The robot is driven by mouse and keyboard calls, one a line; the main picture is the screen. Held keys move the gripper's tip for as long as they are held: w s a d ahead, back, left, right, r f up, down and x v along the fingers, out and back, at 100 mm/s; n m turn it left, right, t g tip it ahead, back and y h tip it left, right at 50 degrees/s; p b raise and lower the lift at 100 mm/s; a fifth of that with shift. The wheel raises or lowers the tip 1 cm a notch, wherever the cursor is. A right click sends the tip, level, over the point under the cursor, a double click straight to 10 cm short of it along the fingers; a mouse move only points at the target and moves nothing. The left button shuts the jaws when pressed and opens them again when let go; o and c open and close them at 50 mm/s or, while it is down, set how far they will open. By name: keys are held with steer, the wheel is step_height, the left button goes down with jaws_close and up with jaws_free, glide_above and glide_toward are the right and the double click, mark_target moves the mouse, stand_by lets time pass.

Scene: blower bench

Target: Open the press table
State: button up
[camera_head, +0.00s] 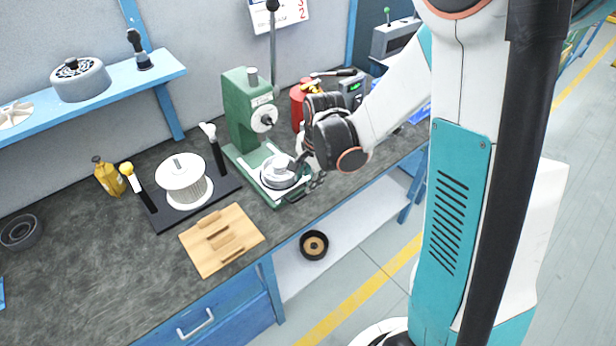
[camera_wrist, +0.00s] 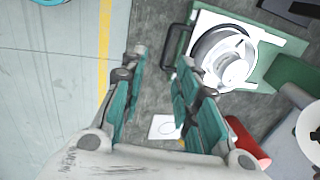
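The green press (camera_head: 240,112) stands on the dark bench. Its press table, a white plate (camera_head: 262,186), lies on the green base and carries a round metal part (camera_head: 280,172). In the wrist view the white plate (camera_wrist: 262,76) and the round part (camera_wrist: 228,62) are at upper right. A dark loop handle (camera_wrist: 177,42) sticks out from the plate's left side. My gripper (camera_wrist: 160,68) is open and empty, its teal fingers apart. The right fingertip is close to the handle's lower end; contact cannot be told. In the head view my wrist partly hides the fingers.
A red cylinder (camera_head: 297,104) stands behind my wrist, near the press. Left of the press are a dark tray (camera_head: 168,218) with a white spool (camera_head: 184,182) and a wooden board (camera_head: 200,262). The bench's front edge runs close to the press.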

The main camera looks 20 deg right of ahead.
steer(key=r+p, duration=0.1)
steer(key=r, duration=0.1)
steer(key=s+r+p, duration=0.1)
steer(key=r+p, duration=0.1)
steer(key=r, duration=0.1)
steer(key=shift+d+r+p, duration=0.2)
steer(key=shift+r+p, duration=0.05)
steer(key=shift+p, duration=0.05)
stand_by(0.8)
step_height(320, 180, up, 12)
steer(key=s, duration=0.2)
steer(key=shift+s+d+f, duration=0.15)
steer(key=shift+s+d, duration=0.1)
steer(key=shift+d, duration=0.05)
steer(key=b, duration=0.8)
glide_toward(302, 196)
steer(key=f+b, duration=0.1)
steer(key=f, duration=0.1)
steer(key=f+b, duration=0.2)
steer(key=f, duration=0.1)
steer(key=w+f+b, duration=0.1)
steer(key=f, duration=0.1)
steer(key=shift+w+a+f, duration=0.1)
steer(key=shift+a+f, duration=0.1)
steer(key=shift+f, duration=0.05)
